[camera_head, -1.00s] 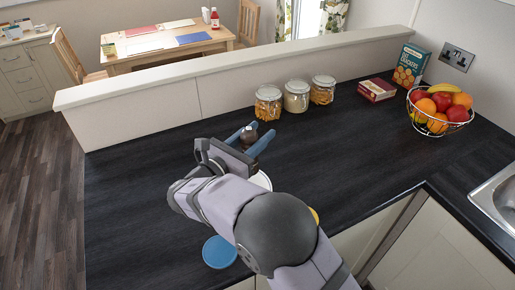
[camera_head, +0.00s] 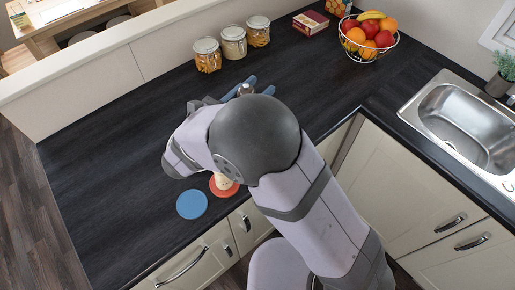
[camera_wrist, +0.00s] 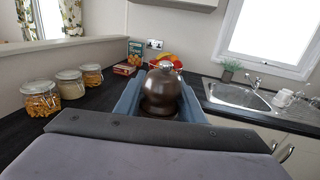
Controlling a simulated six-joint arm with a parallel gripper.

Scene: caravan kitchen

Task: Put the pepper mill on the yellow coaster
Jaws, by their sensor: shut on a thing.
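The pepper mill is dark brown with a silver knob on top; its head shows in the wrist view (camera_wrist: 160,88). My gripper (camera_wrist: 160,100) has its blue fingers on both sides of the mill and is shut on it. In the head view the mill's top (camera_head: 246,89) shows between the fingertips of my gripper (camera_head: 252,88), over the dark counter. My arm hides the mill's lower part, so I cannot tell its height above the counter. The yellow coaster is not visible now; my arm covers that part of the counter.
A blue coaster (camera_head: 192,204) lies near the front edge. Beside it a pale object (camera_head: 223,181) stands on an orange-red coaster (camera_head: 230,191). A fruit basket (camera_head: 368,40) and sink (camera_head: 465,120) are right. The left counter is clear.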

